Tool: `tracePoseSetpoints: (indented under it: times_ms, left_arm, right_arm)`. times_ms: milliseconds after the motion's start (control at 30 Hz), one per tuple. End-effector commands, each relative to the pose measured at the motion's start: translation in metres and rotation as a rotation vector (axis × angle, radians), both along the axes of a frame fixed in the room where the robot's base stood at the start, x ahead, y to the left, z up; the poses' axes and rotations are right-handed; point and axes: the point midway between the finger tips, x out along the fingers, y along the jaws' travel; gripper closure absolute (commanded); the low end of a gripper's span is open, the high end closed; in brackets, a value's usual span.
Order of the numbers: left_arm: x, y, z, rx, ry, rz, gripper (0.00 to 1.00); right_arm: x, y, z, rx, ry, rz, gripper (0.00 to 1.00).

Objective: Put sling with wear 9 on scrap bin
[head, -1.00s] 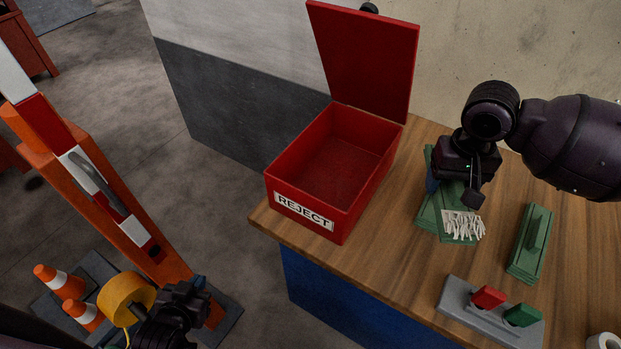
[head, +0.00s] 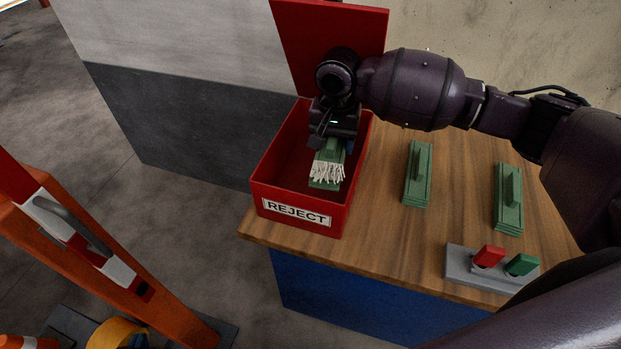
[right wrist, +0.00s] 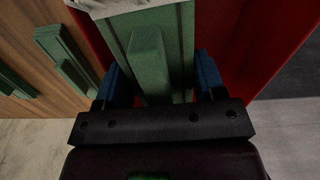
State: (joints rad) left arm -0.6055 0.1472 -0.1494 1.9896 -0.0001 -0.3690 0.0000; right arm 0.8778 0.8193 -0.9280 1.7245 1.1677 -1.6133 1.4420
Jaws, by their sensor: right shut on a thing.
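My right gripper (head: 332,140) is shut on a green sling (head: 334,155) with a frayed white end. It holds the sling over the opening of the red bin labelled REJECT (head: 295,212). I cannot tell how far the sling is above the bin floor. In the right wrist view the gripper's blue fingers (right wrist: 160,78) sit on either side of the green sling (right wrist: 148,60), with red bin walls (right wrist: 255,40) around it.
Two other green slings (head: 418,172) (head: 508,198) lie on the wooden bench (head: 390,235). A grey block with red and green switches (head: 490,268) is near the front edge. The bin's red lid (head: 300,50) stands open. An orange and white barrier (head: 90,255) stands at left.

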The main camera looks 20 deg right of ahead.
Motion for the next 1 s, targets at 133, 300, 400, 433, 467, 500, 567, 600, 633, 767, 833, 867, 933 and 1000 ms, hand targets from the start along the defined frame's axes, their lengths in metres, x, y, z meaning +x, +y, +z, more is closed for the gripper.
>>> tracePoseSetpoints:
  times_ms: [133, 300, 400, 433, 467, 500, 567, 600, 633, 767, 833, 867, 933, 1000]
  left_arm:
    - [0.001, -0.004, -0.004, -0.009, 0.0, 0.002, 1.0]
    - [0.004, -0.003, -0.005, -0.007, -0.005, 0.0, 1.0]
    - [0.004, -0.003, -0.007, -0.006, -0.005, 0.0, 1.0]
    - [0.004, -0.003, -0.008, -0.006, -0.004, 0.0, 1.0]
    - [0.004, -0.003, -0.009, -0.006, -0.004, 0.0, 1.0]
    - [0.003, -0.003, -0.009, -0.006, -0.003, 0.0, 1.0]
    - [0.003, -0.003, -0.01, -0.006, -0.002, 0.0, 1.0]
    - [0.003, -0.003, -0.01, -0.006, -0.002, 0.0, 1.0]
    - [0.003, -0.003, -0.011, -0.006, -0.002, 0.0, 1.0]
    - [0.002, -0.002, -0.014, -0.005, 0.001, 0.0, 1.0]
    - [0.001, -0.002, -0.017, -0.005, 0.005, 0.0, 1.0]
    - [0.0, -0.002, -0.018, -0.005, 0.007, 0.0, 1.0]
    - [-0.002, -0.002, -0.021, -0.004, 0.012, 0.002, 1.0]
    - [-0.004, -0.002, -0.023, -0.004, 0.015, 0.002, 1.0]
  right_arm:
    - [0.008, 0.0, -0.014, 0.002, 0.001, -0.086, 0.66]
    - [0.01, -0.001, -0.03, 0.0, 0.002, -0.109, 0.66]
    - [0.01, -0.001, -0.045, 0.0, 0.002, -0.108, 0.66]
    - [0.01, -0.001, -0.05, 0.0, 0.002, -0.107, 0.66]
    - [0.01, -0.002, -0.055, -0.001, 0.003, -0.107, 0.66]
    - [0.01, -0.001, -0.06, 0.0, 0.002, -0.107, 0.66]
    - [0.01, -0.001, -0.064, 0.001, 0.001, -0.106, 0.66]
    - [0.01, -0.001, -0.067, 0.0, 0.0, -0.105, 0.66]
    - [0.01, -0.001, -0.068, 0.0, 0.0, -0.105, 0.66]
    - [0.009, -0.001, -0.082, 0.0, 0.002, -0.106, 0.66]
    - [0.009, -0.001, -0.093, -0.001, 0.003, -0.106, 0.66]
    - [0.009, -0.001, -0.098, 0.0, 0.002, -0.106, 0.66]
    - [0.009, -0.002, -0.108, -0.001, 0.003, -0.106, 0.66]
    - [0.009, -0.001, -0.114, 0.001, 0.001, -0.106, 0.66]
